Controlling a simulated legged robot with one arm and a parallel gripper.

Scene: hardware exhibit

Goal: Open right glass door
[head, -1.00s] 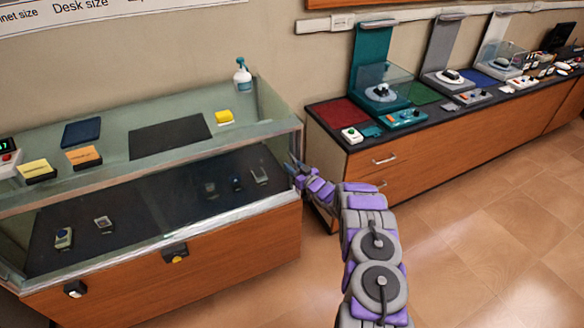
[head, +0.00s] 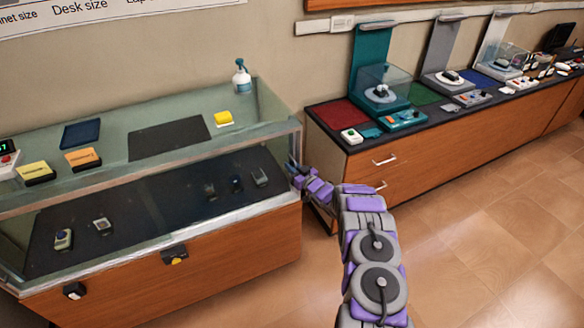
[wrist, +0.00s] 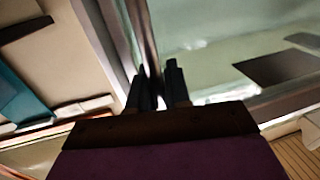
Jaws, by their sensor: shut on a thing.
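The glass display case (head: 200,255) stands at the left, with a wooden base and a glass front. The right glass door (head: 262,182) is the right part of that front, and small devices show dimly behind it. My gripper (head: 294,168) is at the case's right front edge; the head view shows its fingers only small. In the wrist view, the two dark fingers of my gripper (wrist: 160,85) are on either side of a narrow upright edge (wrist: 143,40), shut on it. It appears to be the door's edge. I cannot make out an open gap at the door.
A wooden counter (head: 440,140) with drawers and several devices on top stands just right of the case, close to my gripper. A spray bottle (head: 242,80) stands at the case's back corner. The tiled floor (head: 500,240) at the right is clear.

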